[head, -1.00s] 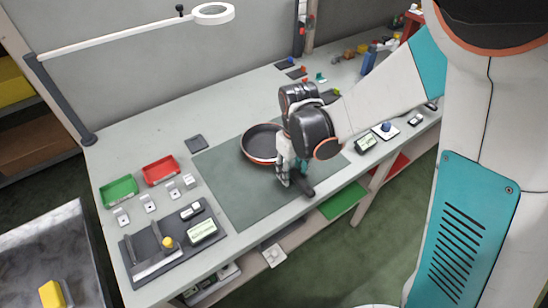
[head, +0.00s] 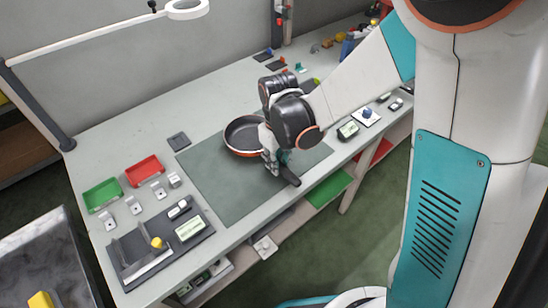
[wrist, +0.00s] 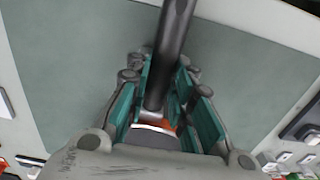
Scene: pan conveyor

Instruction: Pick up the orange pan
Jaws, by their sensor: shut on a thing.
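The orange pan (head: 232,150) has a dark inside and an orange outer wall. It is over the far edge of the green-grey mat in the head view, with its black handle (head: 291,180) pointing to the front right. My gripper (head: 270,160) is shut on the handle close to the pan body. In the wrist view, the teal finger pads (wrist: 160,88) lie on both sides of the handle (wrist: 173,35). Only a sliver of the pan (wrist: 150,138) shows there, behind the gripper body. I cannot tell whether the pan touches the mat.
The mat (head: 225,195) is otherwise clear. Red (head: 144,170) and green (head: 103,194) trays and a dark fixture board (head: 135,265) are on the left. Small devices (head: 348,131) stand to the right. A lamp arm (head: 90,35) reaches over the back left.

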